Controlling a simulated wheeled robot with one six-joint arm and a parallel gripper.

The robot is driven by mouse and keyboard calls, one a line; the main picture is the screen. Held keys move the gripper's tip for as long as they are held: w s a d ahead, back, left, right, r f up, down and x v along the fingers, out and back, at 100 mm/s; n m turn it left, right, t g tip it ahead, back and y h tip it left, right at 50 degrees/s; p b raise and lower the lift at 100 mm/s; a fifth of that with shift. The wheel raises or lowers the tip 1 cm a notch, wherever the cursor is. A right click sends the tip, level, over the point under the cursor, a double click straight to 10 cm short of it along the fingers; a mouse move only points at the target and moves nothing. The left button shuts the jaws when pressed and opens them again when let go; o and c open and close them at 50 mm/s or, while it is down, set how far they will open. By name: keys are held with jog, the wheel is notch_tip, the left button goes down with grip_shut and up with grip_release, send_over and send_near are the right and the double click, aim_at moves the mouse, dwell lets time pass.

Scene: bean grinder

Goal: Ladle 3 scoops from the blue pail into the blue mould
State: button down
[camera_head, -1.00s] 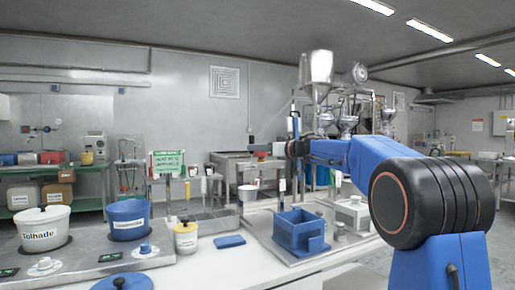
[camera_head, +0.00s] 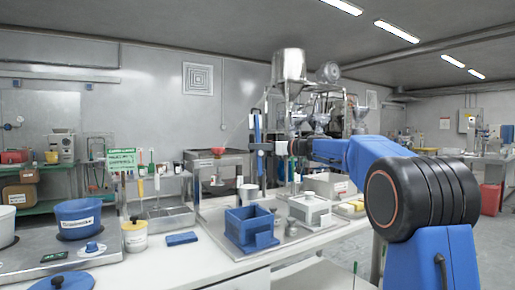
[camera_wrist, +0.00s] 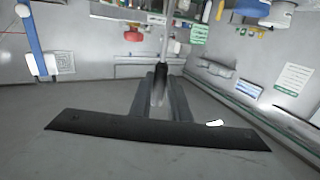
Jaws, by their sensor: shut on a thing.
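My gripper (camera_head: 259,147) is above and behind the mould in the picture, shut on the ladle. A pale cup (camera_head: 249,193), seemingly the ladle's bowl, shows below the gripper and just above the mould's far edge; its contents are hidden. In the wrist view my gripper (camera_wrist: 160,92) closes around a grey rod.
A grey scale-like box (camera_head: 309,208) stands right of the mould. A white pot (camera_head: 6,226) is at the left edge. White counter front is clear.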

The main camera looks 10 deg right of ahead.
jog(key=s+a+f+n, duration=0.4)
jog(key=s+a+n, duration=0.2)
jog(key=a, duration=0.1)
jog(key=s+a+f+n+h, duration=0.1)
jog(key=s+a+f+n, duration=0.3)
jog(key=s+a+n, duration=0.2)
jog(key=shift+s+a+f+n, duration=0.25)
jog(key=shift+s+a+n, duration=0.15)
jog(key=shift+a+n, duration=0.65)
dwell(1.0)
jog(key=shift+a+m, duration=0.25)
dwell(0.4)
